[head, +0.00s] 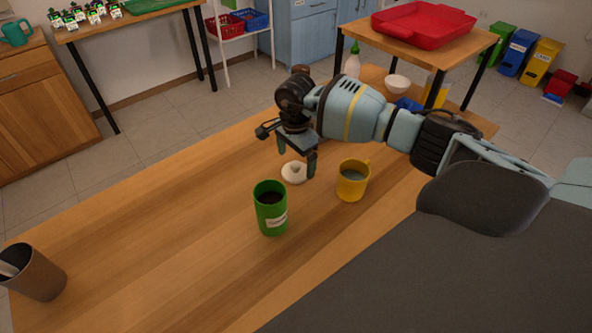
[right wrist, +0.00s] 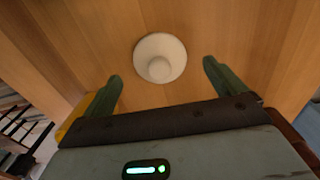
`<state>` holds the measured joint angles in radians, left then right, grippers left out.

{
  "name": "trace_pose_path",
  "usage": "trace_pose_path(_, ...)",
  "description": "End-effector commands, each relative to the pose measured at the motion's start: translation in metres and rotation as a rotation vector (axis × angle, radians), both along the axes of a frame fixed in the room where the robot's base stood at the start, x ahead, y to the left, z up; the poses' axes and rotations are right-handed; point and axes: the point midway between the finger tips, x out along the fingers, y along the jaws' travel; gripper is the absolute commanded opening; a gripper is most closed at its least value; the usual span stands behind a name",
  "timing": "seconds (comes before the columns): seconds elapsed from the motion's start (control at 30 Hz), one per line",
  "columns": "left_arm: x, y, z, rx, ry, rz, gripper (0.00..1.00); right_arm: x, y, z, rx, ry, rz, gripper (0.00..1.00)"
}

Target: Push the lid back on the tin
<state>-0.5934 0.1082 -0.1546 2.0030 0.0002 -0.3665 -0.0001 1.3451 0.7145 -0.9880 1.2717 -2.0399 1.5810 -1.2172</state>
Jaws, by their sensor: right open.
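The tin (head: 271,212) is green with a pale label and stands upright and uncovered on the wooden table, dark inside. The lid (head: 292,173) is a round white disc with a knob, lying on the table behind the tin. In the right wrist view the lid (right wrist: 160,58) lies knob up, ahead of the fingertips. My right gripper (head: 298,160) points down over the lid, open and empty. Its two green fingers also show apart in the right wrist view (right wrist: 163,75), one on each side of the lid's line. My left gripper is not in view.
A yellow mug (head: 353,180) stands right of the tin, close to the lid. A dark brown cup (head: 37,272) stands at the table's left end. A white bottle (head: 352,65) and white bowl (head: 397,84) are at the far end. The table (head: 160,230) is clear left of the tin.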

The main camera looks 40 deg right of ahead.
Motion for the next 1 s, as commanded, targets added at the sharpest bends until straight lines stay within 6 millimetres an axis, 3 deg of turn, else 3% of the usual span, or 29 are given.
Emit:
trace_pose_path(0.2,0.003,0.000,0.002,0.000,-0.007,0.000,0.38,0.000,0.001,-0.025,0.001,0.000,0.000,0.96)
trace_pose_path(0.6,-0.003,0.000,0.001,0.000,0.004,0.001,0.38,0.000,0.001,-0.028,0.000,-0.002,0.001,0.96)
trace_pose_path(1.0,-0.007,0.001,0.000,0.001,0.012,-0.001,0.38,0.000,0.000,-0.028,0.000,-0.001,0.001,0.47)
